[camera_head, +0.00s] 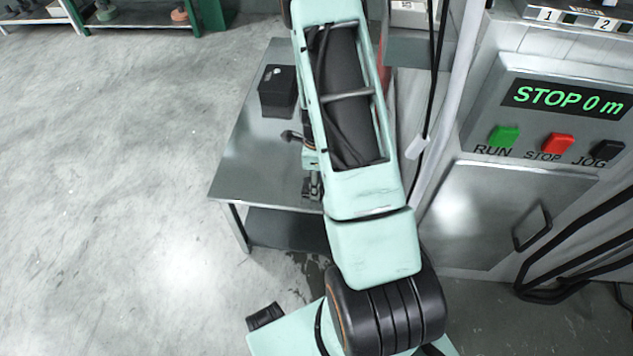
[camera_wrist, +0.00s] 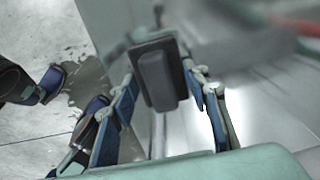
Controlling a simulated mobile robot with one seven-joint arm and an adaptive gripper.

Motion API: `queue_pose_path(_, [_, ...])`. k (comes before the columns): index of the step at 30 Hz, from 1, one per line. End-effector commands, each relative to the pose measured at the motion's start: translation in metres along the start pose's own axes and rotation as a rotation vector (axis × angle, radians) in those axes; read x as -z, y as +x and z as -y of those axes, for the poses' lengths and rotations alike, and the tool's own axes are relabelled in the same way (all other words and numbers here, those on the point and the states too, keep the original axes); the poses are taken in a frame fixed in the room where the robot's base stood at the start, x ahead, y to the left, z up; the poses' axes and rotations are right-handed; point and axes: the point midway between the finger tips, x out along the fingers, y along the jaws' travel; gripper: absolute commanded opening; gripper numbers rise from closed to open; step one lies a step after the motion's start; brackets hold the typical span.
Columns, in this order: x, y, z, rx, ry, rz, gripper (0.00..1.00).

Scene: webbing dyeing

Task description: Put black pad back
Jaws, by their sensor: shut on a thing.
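The black pad (camera_wrist: 158,78) is a dark block with rounded edges on a dark backing. It shows in the wrist view between the blue-lined fingers of my gripper (camera_wrist: 165,90), which is shut on it. In the head view my arm crosses the middle of the picture. Only a small part near my gripper shows beside the arm, over the right side of the grey metal table (camera_head: 245,165). The pad cannot be made out there, so its exact height above the table is unclear.
A black box (camera_head: 278,88) stands near the table's back left. The table's front left is bare. On the right stands a grey control cabinet (camera_head: 490,215) with green, red and black buttons and a "STOP 0 m" display. Open floor (camera_head: 110,190) lies to the left.

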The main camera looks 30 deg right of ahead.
Motion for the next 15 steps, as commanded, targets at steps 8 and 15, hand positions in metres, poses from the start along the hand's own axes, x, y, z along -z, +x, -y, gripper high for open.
queue_pose_path(8, [0.0,0.0008,0.0,0.0,0.0,0.0,0.6])
queue_pose_path(15, [-0.0001,-0.0024,0.0001,0.0,-0.001,0.0,0.6])
